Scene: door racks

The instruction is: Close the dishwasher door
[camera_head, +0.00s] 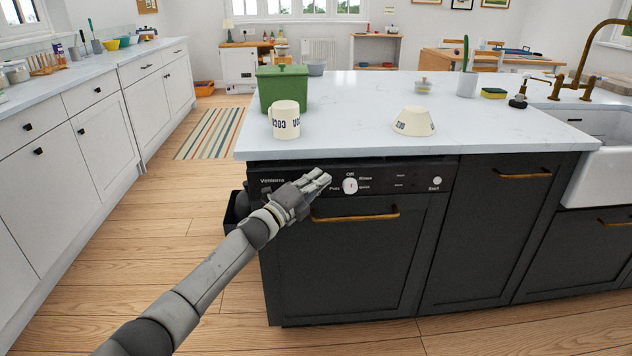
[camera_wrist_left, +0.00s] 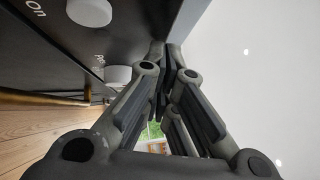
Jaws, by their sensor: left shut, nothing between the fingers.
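The dishwasher door (camera_head: 345,257) is a dark panel with a brass handle (camera_head: 355,215) in the kitchen island. In the head view it stands upright, in line with the dark cabinet front beside it. The control panel (camera_head: 400,180) with dial and labels sits above it, under the countertop. My left gripper (camera_head: 322,178) is shut and empty in front of the control panel's left part, just left of the dial (camera_head: 350,186). In the left wrist view the closed fingers (camera_wrist_left: 165,60) are close beside the dark panel and its white knobs (camera_wrist_left: 90,12). My right gripper is not in view.
The white countertop (camera_head: 355,100) overhangs the panel and holds a green canister (camera_head: 283,88), a mug (camera_head: 286,120) and an upturned bowl (camera_head: 413,121). White cabinets (camera_head: 100,140) line the left wall. The wooden floor before the island is clear.

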